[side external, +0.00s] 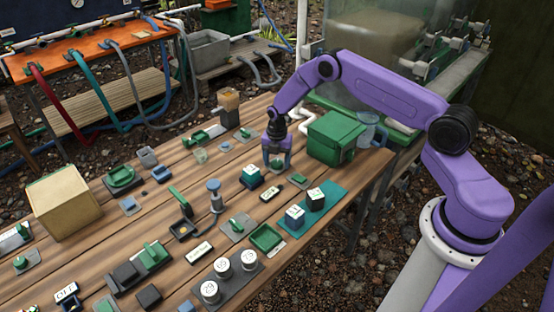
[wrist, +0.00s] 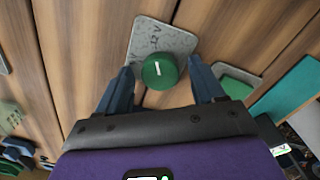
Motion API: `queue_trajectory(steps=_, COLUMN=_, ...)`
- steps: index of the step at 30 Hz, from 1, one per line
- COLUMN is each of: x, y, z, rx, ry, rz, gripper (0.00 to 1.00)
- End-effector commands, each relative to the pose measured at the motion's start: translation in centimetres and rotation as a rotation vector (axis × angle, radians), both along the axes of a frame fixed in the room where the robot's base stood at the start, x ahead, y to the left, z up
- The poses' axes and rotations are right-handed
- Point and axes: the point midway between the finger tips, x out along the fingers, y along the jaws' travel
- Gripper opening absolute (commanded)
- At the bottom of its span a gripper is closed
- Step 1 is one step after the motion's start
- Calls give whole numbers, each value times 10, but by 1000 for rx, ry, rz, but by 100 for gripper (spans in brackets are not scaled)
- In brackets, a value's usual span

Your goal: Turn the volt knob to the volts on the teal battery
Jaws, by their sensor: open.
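A round green knob (wrist: 159,71) with a white pointer line sits on a pale grey plate (wrist: 172,38) with faint dark markings. In the wrist view the line points up and slightly right; the markings are too blurred to read. My gripper (wrist: 162,82) is open, with one blue finger on each side of the knob; I cannot tell whether they touch it. In the side view my gripper (side external: 277,160) is low over the table and mostly hides the knob. A teal block (side external: 251,177), seemingly the battery, stands just left and nearer; its white top label is too small to read.
A green box (side external: 332,138) is close right of my gripper. Several switches, knobs and numbered white cylinders (side external: 221,268) crowd the wooden table.

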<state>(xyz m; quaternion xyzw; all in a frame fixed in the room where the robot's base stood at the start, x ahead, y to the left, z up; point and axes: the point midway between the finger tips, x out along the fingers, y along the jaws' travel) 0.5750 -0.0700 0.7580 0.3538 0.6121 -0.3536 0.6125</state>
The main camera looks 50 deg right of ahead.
Motion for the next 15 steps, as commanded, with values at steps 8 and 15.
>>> queue_trajectory(steps=8, x=0, y=0, z=0, rx=0, ry=0, rz=0, gripper=22)
queue_trajectory(steps=15, x=0, y=0, z=0, rx=-1, ry=1, rz=2, gripper=23)
